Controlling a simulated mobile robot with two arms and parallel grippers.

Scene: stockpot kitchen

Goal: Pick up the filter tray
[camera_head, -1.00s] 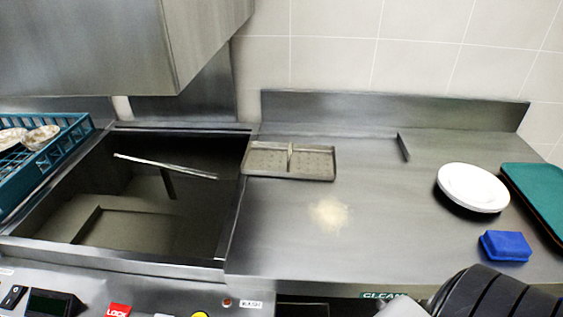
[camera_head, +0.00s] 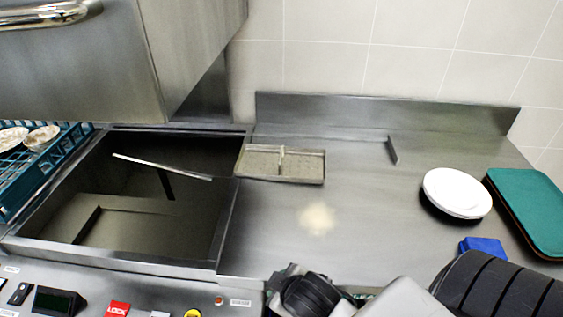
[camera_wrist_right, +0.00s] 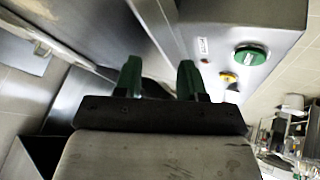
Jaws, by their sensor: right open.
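The filter tray (camera_head: 305,167) is a shallow rectangular metal tray with an upright handle strip across its middle. It lies on the steel counter (camera_head: 375,215) just right of the open machine basin, its left end at the basin's edge. My right arm shows at the bottom right of the head view, well short of the tray; its fingertips cannot be made out there. In the right wrist view my right gripper (camera_wrist_right: 160,80) has two green fingers, apart and empty, near the machine's front panel. My left gripper is not in view.
The open basin (camera_head: 229,225) holds a thin metal rod. A blue rack (camera_head: 45,170) with dishes stands at the left. White plates (camera_head: 457,192), a blue sponge (camera_head: 483,246) and a green tray (camera_head: 528,208) are at the right.

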